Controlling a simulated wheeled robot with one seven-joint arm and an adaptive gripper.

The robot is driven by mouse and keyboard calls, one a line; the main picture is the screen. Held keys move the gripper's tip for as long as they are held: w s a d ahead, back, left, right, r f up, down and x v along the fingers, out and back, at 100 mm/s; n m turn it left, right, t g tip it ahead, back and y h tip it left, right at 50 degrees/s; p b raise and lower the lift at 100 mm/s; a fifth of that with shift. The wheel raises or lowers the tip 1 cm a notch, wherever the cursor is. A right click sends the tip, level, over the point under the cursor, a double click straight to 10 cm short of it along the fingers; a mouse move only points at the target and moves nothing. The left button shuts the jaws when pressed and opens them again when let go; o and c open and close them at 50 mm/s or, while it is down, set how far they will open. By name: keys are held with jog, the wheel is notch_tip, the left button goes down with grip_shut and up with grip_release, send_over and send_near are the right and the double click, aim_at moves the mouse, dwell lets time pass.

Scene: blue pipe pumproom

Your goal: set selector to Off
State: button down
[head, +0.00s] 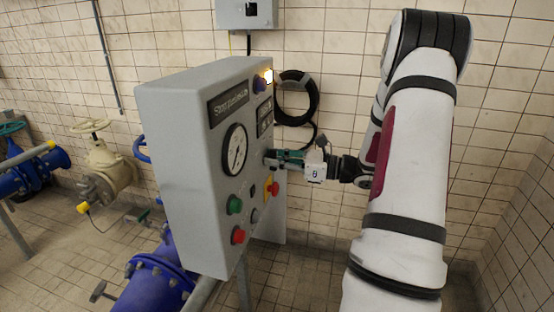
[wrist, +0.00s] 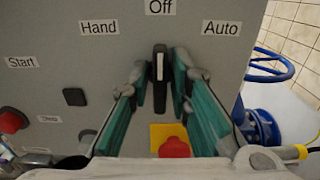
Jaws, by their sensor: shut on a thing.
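The selector (wrist: 160,66) is a black knob with a white pointer line on the grey panel. In the wrist view it stands upright, its line pointing up toward the "Off" label (wrist: 160,7). "Hand" (wrist: 99,27) is at upper left and "Auto" (wrist: 221,27) at upper right. My gripper (wrist: 161,84) has its teal fingers on both sides of the knob, shut on it. In the head view my gripper (head: 280,158) reaches the panel face from the right; the knob is mostly hidden there by the fingers.
The grey control box (head: 165,150) carries a gauge (head: 235,149), a green button (head: 234,205), a red button (head: 238,235) and a lit lamp (head: 268,76). A red button on a yellow plate (wrist: 174,147) sits just below the selector. A black hose coil (head: 297,97) hangs behind.

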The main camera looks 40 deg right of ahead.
dwell(0.3)
jog(key=c, duration=1.7)
grip_release()
jog(key=v, duration=1.2)
